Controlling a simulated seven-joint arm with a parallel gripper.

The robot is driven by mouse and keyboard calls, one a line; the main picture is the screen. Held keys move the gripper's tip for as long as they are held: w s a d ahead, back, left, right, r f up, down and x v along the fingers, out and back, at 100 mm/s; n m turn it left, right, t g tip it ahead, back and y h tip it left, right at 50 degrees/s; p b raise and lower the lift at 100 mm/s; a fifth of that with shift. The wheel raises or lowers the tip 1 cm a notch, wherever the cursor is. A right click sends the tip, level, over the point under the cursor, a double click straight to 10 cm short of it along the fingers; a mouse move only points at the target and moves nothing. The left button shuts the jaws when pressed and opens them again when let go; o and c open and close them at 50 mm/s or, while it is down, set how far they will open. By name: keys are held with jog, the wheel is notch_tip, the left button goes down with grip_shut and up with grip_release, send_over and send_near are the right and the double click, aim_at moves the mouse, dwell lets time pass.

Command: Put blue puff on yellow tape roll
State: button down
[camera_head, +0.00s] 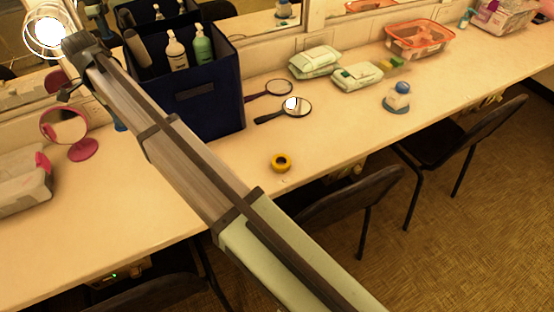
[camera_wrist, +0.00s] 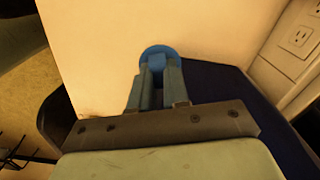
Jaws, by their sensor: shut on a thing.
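The blue puff (camera_wrist: 158,51) is round and flat-looking in the wrist view. My gripper (camera_wrist: 157,72) is shut on it, with the puff showing around and past the fingertips. In the head view my arm hides most of my gripper; a small blue patch shows by the arm, left of the dark bin. I cannot tell whether that patch is puff or finger. The yellow tape roll (camera_head: 281,168) lies flat on the counter near its front edge, in the head view. It is right of my arm, apart from my gripper, with nothing on it. The wrist view does not show it.
A navy bin (camera_head: 195,108) with bottles stands behind my arm. Two hand mirrors (camera_head: 270,117) lie behind the roll. White packs (camera_head: 315,62), a blue-and-white item (camera_head: 397,97) and an orange-rimmed container (camera_head: 420,38) are farther right. A pink mirror (camera_head: 83,150) stands left.

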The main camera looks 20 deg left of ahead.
notch_tip(320, 180, up, 3)
jog(key=s+d+n, duration=0.1)
jog(key=d+n, duration=0.1)
jog(key=d, duration=0.1)
jog(key=m, duration=0.1)
send_over(281, 160)
notch_tip(281, 160, down, 9)
jog(key=shift+f, duration=4.5)
jog(key=shift+f, duration=0.1)
jog(key=c, duration=1.6)
grip_release()
jog(key=o, duration=0.5)
